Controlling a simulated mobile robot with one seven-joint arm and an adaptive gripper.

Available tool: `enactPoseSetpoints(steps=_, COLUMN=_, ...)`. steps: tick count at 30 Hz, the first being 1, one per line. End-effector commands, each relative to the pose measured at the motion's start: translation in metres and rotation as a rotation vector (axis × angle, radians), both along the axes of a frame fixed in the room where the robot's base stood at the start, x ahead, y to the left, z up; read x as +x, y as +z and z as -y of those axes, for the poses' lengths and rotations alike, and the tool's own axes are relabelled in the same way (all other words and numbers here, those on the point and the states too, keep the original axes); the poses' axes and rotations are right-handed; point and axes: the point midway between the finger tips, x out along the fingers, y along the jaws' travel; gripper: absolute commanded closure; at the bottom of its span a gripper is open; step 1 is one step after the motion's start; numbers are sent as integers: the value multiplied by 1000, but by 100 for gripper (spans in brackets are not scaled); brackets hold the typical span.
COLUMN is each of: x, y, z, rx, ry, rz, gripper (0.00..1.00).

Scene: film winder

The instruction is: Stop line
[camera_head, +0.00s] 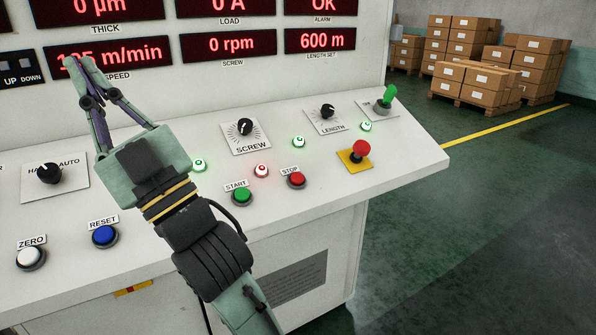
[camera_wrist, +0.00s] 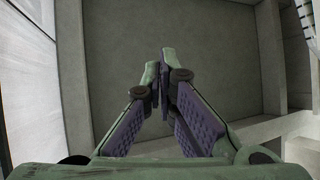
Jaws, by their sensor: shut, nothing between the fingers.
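The red STOP button (camera_head: 297,180) sits on the sloped white control panel (camera_head: 400,150), right of the green START button (camera_head: 242,197). A red emergency mushroom button (camera_head: 361,149) on a yellow plate is farther right. My gripper (camera_head: 72,62) is shut and empty, raised at the upper left in front of the SPEED display, well apart from the STOP button. In the wrist view my gripper (camera_wrist: 160,55) has its fingertips together, with only bare grey surfaces beyond. The display (camera_head: 112,55) reads about 135 m/min, its first digits partly hidden by a finger.
The SCREW knob (camera_head: 245,127), LENGTH knob (camera_head: 327,111) and a green lever (camera_head: 388,97) stand up from the panel. Blue RESET (camera_head: 105,235) and white ZERO (camera_head: 31,257) buttons are at the left. Open green floor and stacked boxes (camera_head: 480,85) lie to the right.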

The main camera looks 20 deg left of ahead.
Motion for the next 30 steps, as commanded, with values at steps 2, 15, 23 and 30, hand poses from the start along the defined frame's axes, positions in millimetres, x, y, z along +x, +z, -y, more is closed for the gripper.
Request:
enactPoseSetpoints(steps=2, x=61, y=-2, z=-2, rx=-178, ry=-130, rz=-19, gripper=100)
enactPoseSetpoints(steps=15, x=234, y=-105, z=135, rx=-1130, ry=-449, rz=-54, gripper=100)
enactPoseSetpoints(steps=23, x=238, y=-124, z=172, rx=-1273, ry=-446, rz=-46, gripper=100)
enactPoseSetpoints(steps=30, x=238, y=-125, z=171, rx=-1272, ry=-445, rz=-46, gripper=100)
